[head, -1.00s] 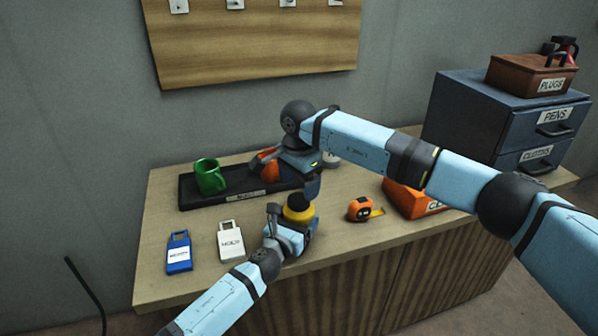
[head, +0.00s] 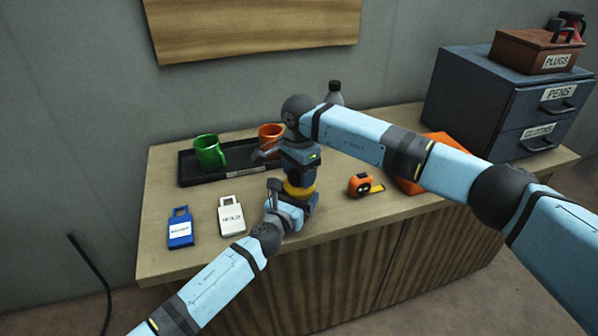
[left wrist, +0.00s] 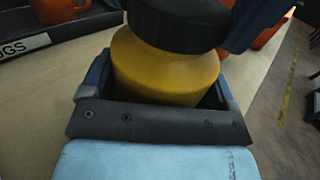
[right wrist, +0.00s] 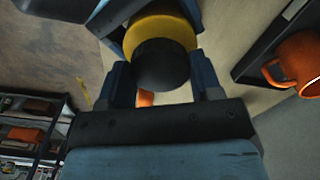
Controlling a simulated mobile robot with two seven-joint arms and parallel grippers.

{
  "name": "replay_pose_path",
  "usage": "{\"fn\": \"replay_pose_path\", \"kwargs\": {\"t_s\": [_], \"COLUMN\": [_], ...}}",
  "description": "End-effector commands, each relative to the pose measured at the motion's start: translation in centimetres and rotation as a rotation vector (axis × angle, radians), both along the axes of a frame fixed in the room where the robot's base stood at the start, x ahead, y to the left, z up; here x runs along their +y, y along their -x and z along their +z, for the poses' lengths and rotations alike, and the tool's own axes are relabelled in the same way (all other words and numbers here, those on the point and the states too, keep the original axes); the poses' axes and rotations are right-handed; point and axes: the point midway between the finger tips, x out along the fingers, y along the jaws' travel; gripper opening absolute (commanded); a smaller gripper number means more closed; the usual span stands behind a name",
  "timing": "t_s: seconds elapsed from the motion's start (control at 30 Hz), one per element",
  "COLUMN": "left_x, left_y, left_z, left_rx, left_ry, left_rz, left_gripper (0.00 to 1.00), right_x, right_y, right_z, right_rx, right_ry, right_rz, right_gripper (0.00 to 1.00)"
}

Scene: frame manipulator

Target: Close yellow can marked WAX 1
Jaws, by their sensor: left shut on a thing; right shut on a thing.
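The yellow can (head: 299,190) stands on the table in the head view, mostly covered by my two grippers. In the left wrist view its yellow body (left wrist: 165,70) sits between the fingers of my left gripper (head: 292,205), which is shut on it from the side. A black lid (left wrist: 182,22) is on top of the can. My right gripper (head: 301,172) is above the can and shut on the black lid, which also shows between its fingers in the right wrist view (right wrist: 161,65). The WAX 1 marking is not visible.
A dark tray (head: 190,180) with a green mug (head: 210,151) and an orange mug (head: 269,136) is behind. A blue tag (head: 180,230) and a white tag (head: 231,216) lie left. An orange tape measure (head: 360,184) and a drawer cabinet (head: 480,100) are right.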

Motion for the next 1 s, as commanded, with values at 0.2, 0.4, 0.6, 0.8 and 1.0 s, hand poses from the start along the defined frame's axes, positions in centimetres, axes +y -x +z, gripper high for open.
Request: {"fn": "replay_pose_path", "kwargs": {"t_s": [0.2,0.4,0.6,0.8,1.0], "left_x": [0.04,0.04,0.05,0.06,0.07], "left_y": [-0.02,-0.02,-0.03,-0.02,-0.02], "left_z": [-0.04,-0.04,-0.04,-0.05,-0.05], "left_rx": [0.001,0.001,0.001,0.001,0.001], "left_ry": [0.0,0.0,0.0,0.0,0.0], "left_rz": [0.001,0.001,0.001,0.001,0.001], "left_gripper": [0.15,0.15,0.15,0.15,0.15], "right_x": [-0.03,-0.07,-0.05,-0.06,-0.05], "right_y": [-0.01,-0.02,-0.02,-0.02,-0.02], "right_z": [0.0,-0.05,-0.05,-0.08,-0.12], "right_rx": [0.0,0.0,0.002,0.002,0.003], "right_ry": [0.0,0.002,-0.001,-0.001,-0.001], "right_rz": [-0.035,-0.363,-0.806,-1.249,-1.677], "right_gripper": [0.3,0.3,0.3,0.3,0.3]}}
